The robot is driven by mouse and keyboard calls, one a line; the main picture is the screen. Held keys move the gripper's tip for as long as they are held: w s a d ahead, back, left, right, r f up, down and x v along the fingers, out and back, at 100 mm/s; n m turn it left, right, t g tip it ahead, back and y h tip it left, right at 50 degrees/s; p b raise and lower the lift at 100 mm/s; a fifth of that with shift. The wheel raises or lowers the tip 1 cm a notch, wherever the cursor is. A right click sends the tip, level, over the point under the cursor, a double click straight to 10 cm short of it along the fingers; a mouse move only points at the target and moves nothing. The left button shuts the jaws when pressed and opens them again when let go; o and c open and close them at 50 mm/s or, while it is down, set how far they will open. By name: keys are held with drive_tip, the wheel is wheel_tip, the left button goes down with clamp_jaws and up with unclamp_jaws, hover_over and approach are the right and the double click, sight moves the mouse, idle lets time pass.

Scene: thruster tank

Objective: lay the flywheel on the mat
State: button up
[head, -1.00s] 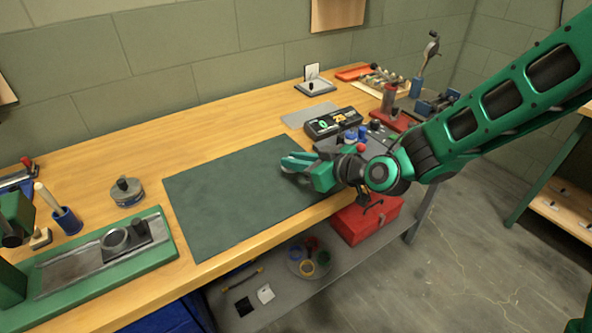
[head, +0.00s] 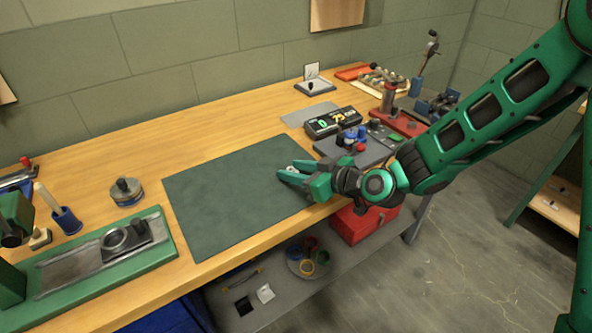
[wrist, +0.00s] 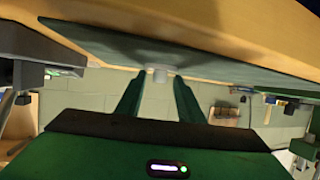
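The green mat (head: 225,200) lies flat on the wooden bench. My gripper (head: 286,171) is low over the mat's right end, its two fingers spread apart. In the wrist view my gripper (wrist: 160,78) is open, with a small pale round piece (wrist: 160,74) between the fingertips and a gap on each side. It looks like the hub of the flywheel, against the mat, with a faint round shape around its base. In the head view the fingers mostly hide it. I cannot clearly make out a wheel rim.
A silver disc with a dark knob (head: 126,191) stands left of the mat. A green-based fixture (head: 100,262) is at the front left. A digital display (head: 332,122) and a grey block with coloured knobs (head: 350,145) stand right of the mat. Most of the mat is clear.

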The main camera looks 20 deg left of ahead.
drive_tip(key=v, duration=1.2)
drive_tip(key=shift+r, duration=0.15)
drive_tip(key=shift+d, duration=0.1)
drive_tip(key=s+d+f+m+g+h, duration=0.1)
drive_tip(key=d+m+h, duration=0.35)
drive_tip(key=d, duration=1.05)
drive_tip(key=s+d+f+m+g+h, duration=0.1)
drive_tip(key=d+f+m+h, duration=0.3)
drive_tip(key=d, duration=1.2)
drive_tip(key=s+d+r+m+g+h, duration=0.1)
drive_tip(key=s+d+r+m, duration=0.3)
drive_tip(key=s+d, duration=0.4)
drive_tip(key=s+d+r+m+g+h, duration=0.2)
drive_tip(key=s+d+m, duration=0.4)
drive_tip(key=s, duration=0.6)
wheel_tip(320, 180, up, 2)
drive_tip(key=shift+s+d+r+g, duration=0.15)
drive_tip(key=shift+d+g, duration=0.55)
drive_tip(key=shift+d, duration=0.55)
drive_tip(key=shift+m+h, duration=0.25)
